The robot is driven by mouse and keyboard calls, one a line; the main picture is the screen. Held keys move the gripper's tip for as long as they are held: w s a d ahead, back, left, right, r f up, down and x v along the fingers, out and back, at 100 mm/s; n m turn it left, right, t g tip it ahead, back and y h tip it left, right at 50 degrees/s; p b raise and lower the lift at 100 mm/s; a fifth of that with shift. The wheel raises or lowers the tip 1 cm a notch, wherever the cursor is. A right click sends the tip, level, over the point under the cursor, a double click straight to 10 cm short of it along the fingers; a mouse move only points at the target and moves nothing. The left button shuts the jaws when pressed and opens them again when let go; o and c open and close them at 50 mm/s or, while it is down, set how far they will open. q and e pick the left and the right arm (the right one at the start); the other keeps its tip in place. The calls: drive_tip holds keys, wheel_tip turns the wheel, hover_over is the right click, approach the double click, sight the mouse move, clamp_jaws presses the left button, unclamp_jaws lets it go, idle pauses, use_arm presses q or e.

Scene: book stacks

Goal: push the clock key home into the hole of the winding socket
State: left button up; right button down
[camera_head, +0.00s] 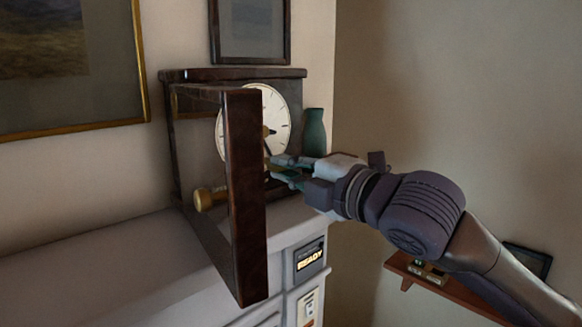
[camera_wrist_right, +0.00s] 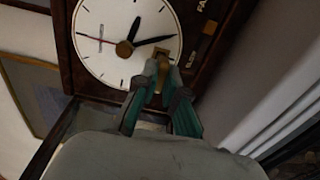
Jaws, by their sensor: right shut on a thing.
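The clock is a dark wooden case with a white dial (camera_head: 272,112) on the cabinet. My right gripper (camera_head: 275,166) reaches in from the right, close to the lower part of the dial. In the right wrist view, its green-padded fingers (camera_wrist_right: 163,75) are shut on the clock key (camera_wrist_right: 158,83), of which a small brass piece shows between them. The fingertips are at the dial's lower edge. My left gripper is out of view.
The clock's framed door (camera_head: 246,200) stands open toward me, left of my right gripper. A brass bob (camera_head: 206,199) shows inside the case.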

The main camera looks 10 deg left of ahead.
drive_tip(key=shift+p+x, duration=0.4)
drive_tip(key=shift+x, duration=0.5)
drive_tip(key=c, duration=1.2)
unclamp_jaws()
drive_tip(key=v, duration=1.2)
